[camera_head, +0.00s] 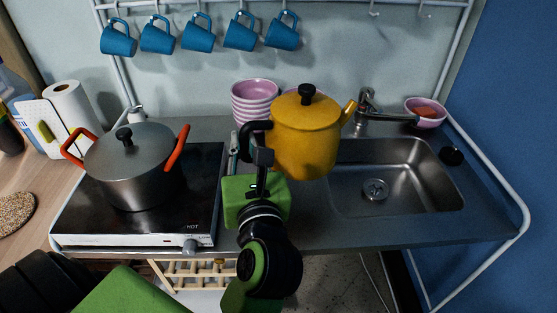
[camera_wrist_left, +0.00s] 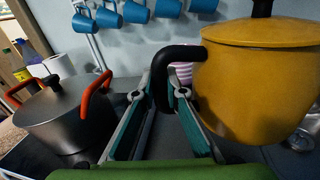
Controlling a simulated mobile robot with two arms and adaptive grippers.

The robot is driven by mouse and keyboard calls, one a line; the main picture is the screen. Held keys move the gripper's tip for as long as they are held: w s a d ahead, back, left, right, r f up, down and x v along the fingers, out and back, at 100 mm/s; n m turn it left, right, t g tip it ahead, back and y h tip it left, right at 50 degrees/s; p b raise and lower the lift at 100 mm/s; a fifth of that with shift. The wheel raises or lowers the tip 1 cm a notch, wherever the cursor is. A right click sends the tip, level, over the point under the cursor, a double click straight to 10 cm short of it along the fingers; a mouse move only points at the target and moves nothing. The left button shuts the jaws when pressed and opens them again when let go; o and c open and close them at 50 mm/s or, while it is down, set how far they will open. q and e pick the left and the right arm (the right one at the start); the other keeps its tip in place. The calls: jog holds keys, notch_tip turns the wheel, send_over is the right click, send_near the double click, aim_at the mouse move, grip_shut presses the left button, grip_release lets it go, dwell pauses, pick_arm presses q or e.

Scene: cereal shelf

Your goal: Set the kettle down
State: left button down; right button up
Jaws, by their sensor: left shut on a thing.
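The yellow kettle (camera_head: 306,135) has a black knob on its lid, a black handle at its left and a spout at its right. In the head view it shows upright in front of the sink's left edge. My left gripper (camera_head: 246,150) is shut on the kettle's black handle. In the left wrist view the fingers (camera_wrist_left: 172,100) lie around the handle, and the kettle (camera_wrist_left: 258,85) fills the right side. My right gripper is not in view.
A grey pot (camera_head: 135,170) with red handles stands on the black hob (camera_head: 90,210) at left. Pink bowls (camera_head: 255,100) are stacked behind the kettle. The sink (camera_head: 410,180) is at right. Blue mugs (camera_head: 198,38) hang above. The counter's front strip (camera_head: 330,228) is clear.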

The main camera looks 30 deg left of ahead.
pick_arm(q)
jog(key=shift+a+f+b, duration=0.15)
jog(key=shift+a+b, duration=0.2)
jog(key=shift+a, duration=0.05)
jog(key=shift+w+a+f+b, duration=0.35)
jog(key=shift+w+a+b, duration=0.1)
jog(key=shift+b, duration=0.1)
jog(key=w+a+f, duration=0.2)
jog(key=w+f, duration=0.1)
jog(key=f, duration=0.1)
jog(key=w+a+f+p, duration=0.1)
jog(key=w+a+f, duration=0.5)
jog(key=f, duration=0.1)
jog(key=shift+a+f, duration=0.2)
jog(key=shift+f, duration=0.15)
